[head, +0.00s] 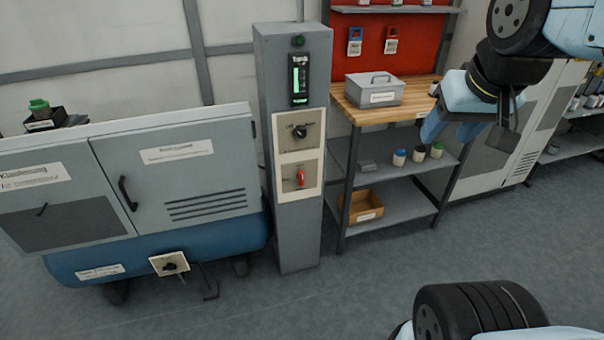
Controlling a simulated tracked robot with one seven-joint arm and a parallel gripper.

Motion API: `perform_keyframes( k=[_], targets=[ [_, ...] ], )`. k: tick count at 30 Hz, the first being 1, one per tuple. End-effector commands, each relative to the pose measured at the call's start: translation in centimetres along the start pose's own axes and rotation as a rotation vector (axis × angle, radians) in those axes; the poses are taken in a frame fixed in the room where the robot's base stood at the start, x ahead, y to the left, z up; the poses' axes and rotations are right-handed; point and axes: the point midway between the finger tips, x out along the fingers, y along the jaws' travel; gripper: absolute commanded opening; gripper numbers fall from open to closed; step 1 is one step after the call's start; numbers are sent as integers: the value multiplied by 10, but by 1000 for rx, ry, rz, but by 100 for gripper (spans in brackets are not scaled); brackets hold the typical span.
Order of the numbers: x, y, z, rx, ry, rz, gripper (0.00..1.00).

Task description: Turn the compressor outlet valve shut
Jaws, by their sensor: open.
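The compressor (170,165) stands at the left, a grey cabinet over a blue tank (215,243). A cream plate with a small black handle (172,266) sits low on the front of the tank; this looks like the outlet valve. The handle's exact angle is too small to tell. My gripper (466,138) hangs open and empty at the upper right, in front of the workbench area, well to the right of the compressor and apart from it.
A grey pillar (292,235) beside the compressor carries a black knob (300,131), a red handle (300,177) and a green-lit gauge (299,78). A shelved bench (347,111) holds a grey box (374,90). Open floor (330,295) lies in front.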

Motion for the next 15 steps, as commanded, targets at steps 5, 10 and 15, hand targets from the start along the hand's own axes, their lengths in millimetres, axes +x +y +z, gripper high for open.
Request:
perform_keyframes(
  k=[5,10,15],
  targets=[
    [14,0,-26,-8,-14,27,45],
    [38,-3,-64,-23,-22,63,45],
    [68,-9,-99,-43,-27,90,45]
  ],
)
